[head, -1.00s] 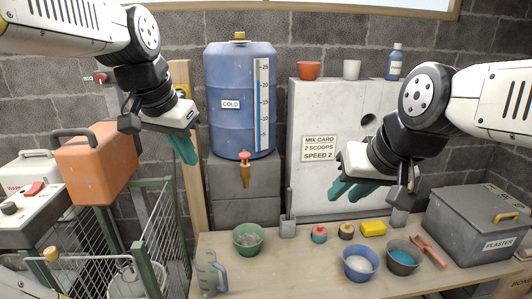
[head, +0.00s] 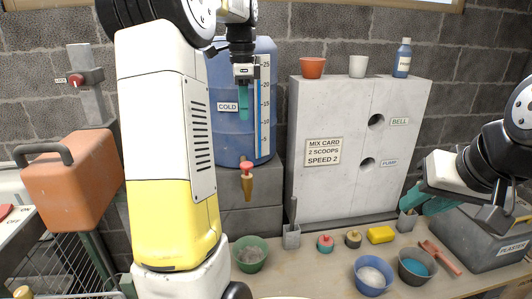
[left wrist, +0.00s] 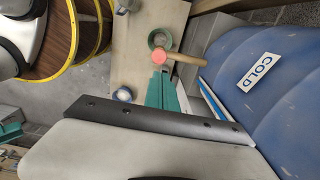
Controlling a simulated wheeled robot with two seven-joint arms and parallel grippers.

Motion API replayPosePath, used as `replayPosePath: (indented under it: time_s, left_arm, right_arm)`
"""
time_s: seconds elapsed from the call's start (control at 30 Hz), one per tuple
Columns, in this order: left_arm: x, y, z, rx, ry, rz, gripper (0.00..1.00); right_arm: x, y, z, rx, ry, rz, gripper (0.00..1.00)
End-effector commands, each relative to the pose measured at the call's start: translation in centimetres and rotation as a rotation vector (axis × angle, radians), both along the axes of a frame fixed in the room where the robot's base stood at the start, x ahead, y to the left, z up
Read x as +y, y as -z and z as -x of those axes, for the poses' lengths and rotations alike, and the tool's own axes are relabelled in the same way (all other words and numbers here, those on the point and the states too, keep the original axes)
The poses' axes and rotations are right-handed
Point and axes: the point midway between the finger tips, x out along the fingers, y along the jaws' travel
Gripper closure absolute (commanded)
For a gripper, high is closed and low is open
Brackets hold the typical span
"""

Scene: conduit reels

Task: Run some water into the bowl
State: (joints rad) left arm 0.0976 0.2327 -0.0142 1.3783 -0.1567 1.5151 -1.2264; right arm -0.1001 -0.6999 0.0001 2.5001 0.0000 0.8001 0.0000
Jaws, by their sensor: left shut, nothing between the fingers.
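The blue barrel (head: 228,125) marked COLD has a brass tap (head: 247,187) with a red handle (head: 247,166) low on its front. A green bowl (head: 250,266) holding something pale grey stands on the bench below the tap. My left gripper (head: 243,115) is shut and empty, pointing down in front of the barrel, above the tap. In the left wrist view its teal fingers (left wrist: 162,92) appear close to the red handle (left wrist: 158,58); contact cannot be told. The green bowl (left wrist: 160,40) shows beyond. My right gripper (head: 425,203) is at the right, by the cabinet; its opening is unclear.
A blue bowl (head: 372,288) of white powder, a dark bowl (head: 416,276) of blue stuff, a yellow sponge (head: 381,235) and small knobs stand on the right of the bench. A grey PLASTER box (head: 490,240) is at far right. My left arm hides the bench's left end.

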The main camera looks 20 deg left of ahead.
Motion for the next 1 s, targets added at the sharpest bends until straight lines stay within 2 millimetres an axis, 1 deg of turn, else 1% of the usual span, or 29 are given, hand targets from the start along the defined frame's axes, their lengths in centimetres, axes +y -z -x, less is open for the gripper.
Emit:
replayPosePath:
  time_s: [0.23, 0.37, 0.47, 0.7, 0.8, 0.9, 1.0]
  left_arm:
    - [0.0, 0.3, 0.0, -0.001, -0.001, 0.0, 1.0]
    - [0.0, 1.6, 0.0, 0.001, -0.002, 0.0, 1.0]
    - [0.0, 3.4, 0.1, 0.004, -0.002, 0.001, 1.0]
    - [-0.1, 8.7, 0.1, 0.003, -0.002, 0.001, 1.0]
    - [-0.1, 10.6, 0.1, 0.003, -0.002, 0.001, 1.0]
    - [-0.1, 12.1, 0.1, 0.001, -0.002, 0.0, 1.0]
    - [-0.1, 13.2, 0.1, 0.0, -0.002, 0.001, 1.0]
  right_arm:
    - [0.0, 0.0, 0.0, 0.0, 0.0, 0.0, 0.71]
    - [0.0, 0.0, 0.0, 0.0, 0.0, 0.0, 0.71]
    - [0.0, 0.0, 0.0, 0.0, 0.0, 0.0, 0.71]
    - [0.0, 0.0, 0.0, 0.0, 0.0, 0.0, 0.71]
    - [0.0, 0.0, 0.0, 0.0, 0.0, 0.0, 0.71]
    - [0.0, 0.0, 0.0, 0.0, 0.0, 0.0, 0.71]
    - [0.0, 0.0, 0.0, 0.0, 0.0, 0.0, 0.71]
